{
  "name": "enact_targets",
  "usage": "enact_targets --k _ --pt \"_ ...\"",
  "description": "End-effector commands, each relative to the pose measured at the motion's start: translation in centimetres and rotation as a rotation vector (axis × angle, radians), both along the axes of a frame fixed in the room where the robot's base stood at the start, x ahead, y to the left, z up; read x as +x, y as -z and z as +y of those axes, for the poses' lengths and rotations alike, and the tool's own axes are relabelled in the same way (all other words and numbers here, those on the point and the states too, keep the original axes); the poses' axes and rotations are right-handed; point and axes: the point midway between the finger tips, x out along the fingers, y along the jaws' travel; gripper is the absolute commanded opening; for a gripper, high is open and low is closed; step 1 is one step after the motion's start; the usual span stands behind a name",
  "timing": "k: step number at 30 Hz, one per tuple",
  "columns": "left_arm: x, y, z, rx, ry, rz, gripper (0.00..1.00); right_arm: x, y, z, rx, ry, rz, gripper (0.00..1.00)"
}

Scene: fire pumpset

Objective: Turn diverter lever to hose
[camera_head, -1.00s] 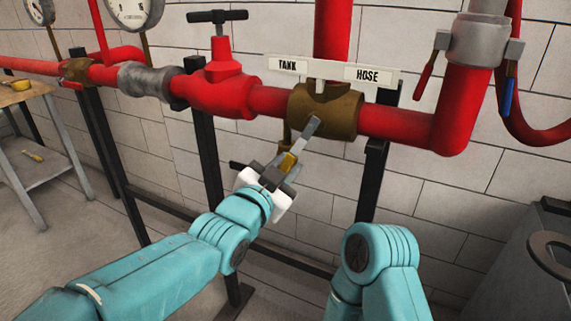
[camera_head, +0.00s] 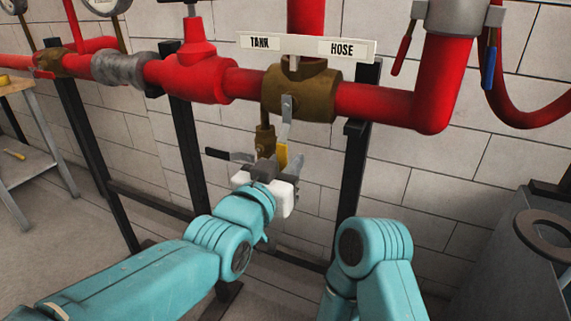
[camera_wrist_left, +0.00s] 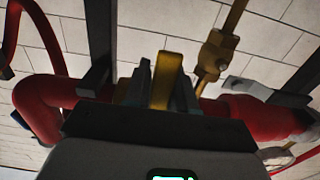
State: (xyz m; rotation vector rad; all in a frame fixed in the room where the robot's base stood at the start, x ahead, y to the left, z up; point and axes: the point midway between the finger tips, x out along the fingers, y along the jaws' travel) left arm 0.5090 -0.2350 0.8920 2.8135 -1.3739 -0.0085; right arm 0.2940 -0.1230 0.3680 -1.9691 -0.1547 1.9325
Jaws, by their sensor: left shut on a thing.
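The diverter valve (camera_head: 318,92) is a brass body in the red pipe, under a white sign (camera_head: 300,46) reading TANK at left and HOSE at right. Its lever (camera_head: 287,110) has a grey shank and a yellow grip, and hangs nearly straight down from the valve front. My left gripper (camera_head: 275,164) is shut on the yellow grip, below the valve. In the left wrist view the yellow grip (camera_wrist_left: 168,78) stands between the dark fingers (camera_wrist_left: 163,92). My right gripper is out of view; only part of that arm shows at the lower middle.
A small brass fitting (camera_head: 264,140) with a dark handle hangs just left of the lever. Black stand posts (camera_head: 354,170) flank the valve. A red valve (camera_head: 195,75) stands at left, and a grey box (camera_head: 515,260) at lower right.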

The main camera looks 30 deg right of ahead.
Motion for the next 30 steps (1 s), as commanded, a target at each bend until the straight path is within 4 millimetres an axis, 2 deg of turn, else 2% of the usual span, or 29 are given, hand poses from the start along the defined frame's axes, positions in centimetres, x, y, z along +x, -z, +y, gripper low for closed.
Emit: enact_targets --k 8,9,11,19,23,26,30 --pt "-0.1 0.1 -0.3 -0.003 0.000 0.008 0.00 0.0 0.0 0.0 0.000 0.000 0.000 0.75" --pt "-0.1 0.0 -0.3 -0.003 0.000 0.008 0.28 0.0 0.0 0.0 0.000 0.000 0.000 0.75" --pt "-0.1 0.0 -0.3 -0.003 0.001 0.007 0.46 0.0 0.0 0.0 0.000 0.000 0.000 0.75" --pt "-0.1 0.0 -0.3 -0.002 0.000 0.005 0.46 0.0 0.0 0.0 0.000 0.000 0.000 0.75" --pt "-0.5 0.0 0.3 -0.001 0.000 0.005 0.46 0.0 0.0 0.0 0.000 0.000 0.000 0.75" --pt "-1.4 -0.1 1.6 -0.002 -0.001 0.005 0.46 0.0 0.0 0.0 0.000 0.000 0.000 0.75" --pt "-3.6 -0.1 4.4 -0.002 -0.001 0.004 0.46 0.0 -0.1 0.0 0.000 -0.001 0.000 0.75"
